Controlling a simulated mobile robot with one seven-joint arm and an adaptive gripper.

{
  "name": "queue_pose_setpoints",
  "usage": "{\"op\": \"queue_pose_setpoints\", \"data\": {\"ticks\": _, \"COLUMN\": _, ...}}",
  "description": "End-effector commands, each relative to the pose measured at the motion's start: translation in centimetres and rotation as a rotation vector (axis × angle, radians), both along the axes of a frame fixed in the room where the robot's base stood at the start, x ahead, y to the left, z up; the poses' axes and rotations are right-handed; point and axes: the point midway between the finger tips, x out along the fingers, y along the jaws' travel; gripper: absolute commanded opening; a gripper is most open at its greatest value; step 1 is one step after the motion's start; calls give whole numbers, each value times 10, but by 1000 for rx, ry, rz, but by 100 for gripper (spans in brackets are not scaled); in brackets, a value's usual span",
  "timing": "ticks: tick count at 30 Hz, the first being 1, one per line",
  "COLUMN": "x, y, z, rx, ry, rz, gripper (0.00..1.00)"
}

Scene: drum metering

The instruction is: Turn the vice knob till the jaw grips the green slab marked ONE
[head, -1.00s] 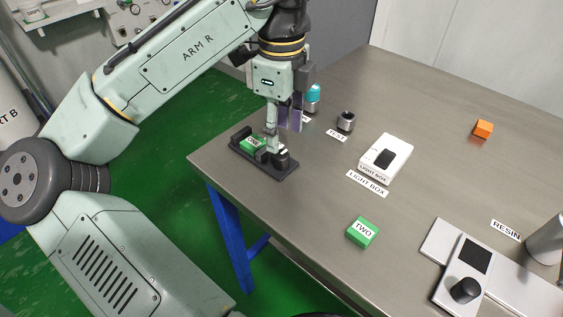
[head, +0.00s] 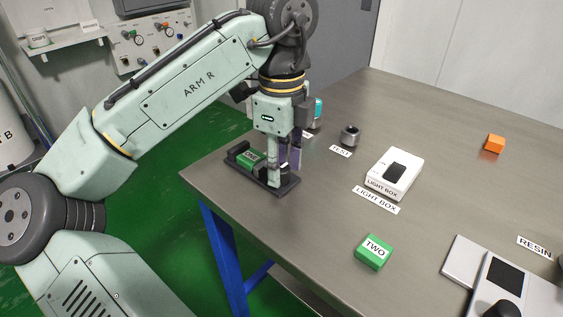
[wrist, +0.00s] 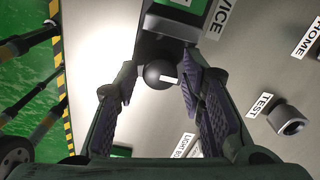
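The green slab marked ONE (head: 249,159) lies in the dark vice (head: 291,189) near the table's left edge in the head view. The vice's round black knob (wrist: 158,73), with a white mark, shows in the wrist view at the near end of the vice. My gripper (head: 280,170) points down over the knob end. In the wrist view its fingers (wrist: 159,78) are apart, one on each side of the knob. A small gap shows on the left; contact on the right is unclear. The fingers partly hide the knob in the head view. The jaw's contact with the slab cannot be made out.
A green slab marked TWO (head: 374,252) and a white light box (head: 396,172) lie to the right. A metal cup (head: 350,135) by the TEST label and a teal-topped item stand behind my gripper. An orange block (head: 494,144) is far right.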

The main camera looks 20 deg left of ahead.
Motion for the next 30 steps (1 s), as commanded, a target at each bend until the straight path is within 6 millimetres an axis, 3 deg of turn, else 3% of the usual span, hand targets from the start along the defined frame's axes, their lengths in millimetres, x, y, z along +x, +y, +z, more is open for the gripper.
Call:
{"op": "queue_pose_setpoints", "data": {"ticks": 15, "x": 0, "y": 0, "z": 0, "rx": 0, "ry": 0, "rz": 0, "gripper": 0}}
{"op": "queue_pose_setpoints", "data": {"ticks": 30, "x": 0, "y": 0, "z": 6, "rx": -2, "ry": 2, "rz": -120, "gripper": 0}}
